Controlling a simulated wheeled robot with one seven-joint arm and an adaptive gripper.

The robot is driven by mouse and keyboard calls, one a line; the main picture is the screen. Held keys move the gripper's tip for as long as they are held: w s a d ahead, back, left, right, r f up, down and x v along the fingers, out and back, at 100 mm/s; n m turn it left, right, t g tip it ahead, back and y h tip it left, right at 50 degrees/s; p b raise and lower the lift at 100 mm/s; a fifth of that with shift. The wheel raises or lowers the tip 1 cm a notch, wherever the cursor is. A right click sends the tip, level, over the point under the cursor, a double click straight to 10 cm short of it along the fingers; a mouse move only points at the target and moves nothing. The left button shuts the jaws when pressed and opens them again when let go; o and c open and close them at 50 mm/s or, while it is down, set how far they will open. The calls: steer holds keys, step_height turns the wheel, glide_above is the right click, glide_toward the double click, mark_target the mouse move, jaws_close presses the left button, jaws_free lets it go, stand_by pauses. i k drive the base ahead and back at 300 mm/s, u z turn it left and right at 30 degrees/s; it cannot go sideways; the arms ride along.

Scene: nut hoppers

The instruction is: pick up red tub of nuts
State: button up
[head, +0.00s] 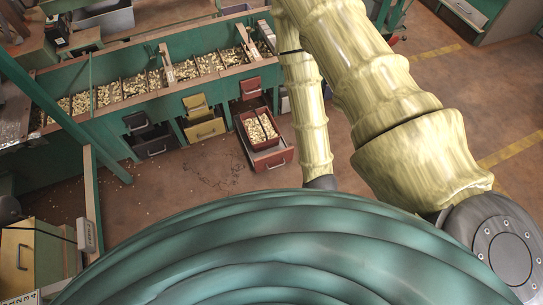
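The red tub of nuts (272,158) is at the middle of the head view, below the right part of the green hopper bench. It juts out from the bench towards me, with its open top up and pale nuts (261,130) inside. A handle shows on its front face. My gripper is not in view. My arm, in cream sleeves, comes in from the right, and its thinner part hangs down just right of the tub. The lower end of that part passes out of sight behind the teal ribbed part in the foreground.
The green bench (110,72) holds a row of nut-filled compartments. A yellow tub (205,131) and a dark tub (152,146) sit left of the red one. A yellow cabinet (32,260) and green posts stand at the left. Brown floor (190,172) in front is mostly clear.

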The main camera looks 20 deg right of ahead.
mark_target(269, 144)
steer(key=k, duration=0.65)
steer(key=u, duration=0.5)
steer(key=i, duration=1.75)
steer(key=z, duration=0.9)
steer(key=i, duration=0.3)
steer(key=z, duration=0.25)
